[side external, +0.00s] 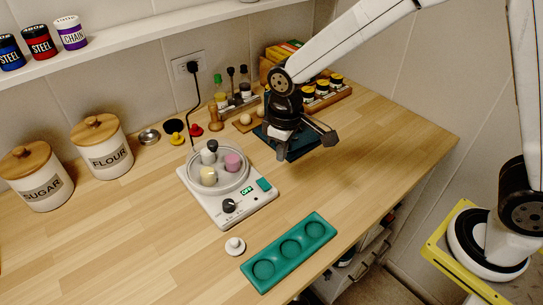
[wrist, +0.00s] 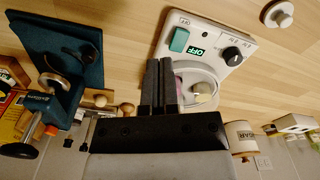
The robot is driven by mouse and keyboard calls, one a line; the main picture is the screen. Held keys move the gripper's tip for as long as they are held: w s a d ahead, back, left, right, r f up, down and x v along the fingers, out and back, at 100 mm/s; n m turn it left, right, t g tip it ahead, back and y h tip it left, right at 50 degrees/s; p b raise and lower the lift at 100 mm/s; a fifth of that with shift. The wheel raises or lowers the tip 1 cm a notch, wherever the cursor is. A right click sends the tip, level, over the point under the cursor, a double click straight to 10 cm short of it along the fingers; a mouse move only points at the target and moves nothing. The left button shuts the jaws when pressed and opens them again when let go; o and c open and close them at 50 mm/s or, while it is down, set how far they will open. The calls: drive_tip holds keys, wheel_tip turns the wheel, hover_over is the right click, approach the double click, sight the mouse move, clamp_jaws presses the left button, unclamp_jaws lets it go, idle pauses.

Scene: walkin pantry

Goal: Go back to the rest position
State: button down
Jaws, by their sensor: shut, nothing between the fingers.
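My gripper (side external: 281,152) hangs over the right part of the wooden counter, in front of the dark teal base (side external: 303,150). In the wrist view its two dark fingers (wrist: 158,85) lie close together with nothing between them. A white device (side external: 228,213) with an "OFF" display stands left of my gripper; it also shows beyond the fingers in the wrist view (wrist: 225,35). The fingers hide part of this tray in the wrist view.
A teal tray (side external: 250,267) with three empty wells lies at the front edge, beside a white knobbed lid (side external: 235,246). Flour (side external: 105,152) and sugar (side external: 38,182) canisters stand left. Bottles and jars line the back.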

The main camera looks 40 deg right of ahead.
drive_tip(key=s+d+m+t, duration=0.2)
drive_tip(key=s+d+m, duration=0.3)
drive_tip(key=s+d, duration=0.6)
drive_tip(key=shift+s+d+f, duration=0.15)
drive_tip(key=shift+d+f, duration=0.05)
drive_tip(key=shift+d, duration=0.65)
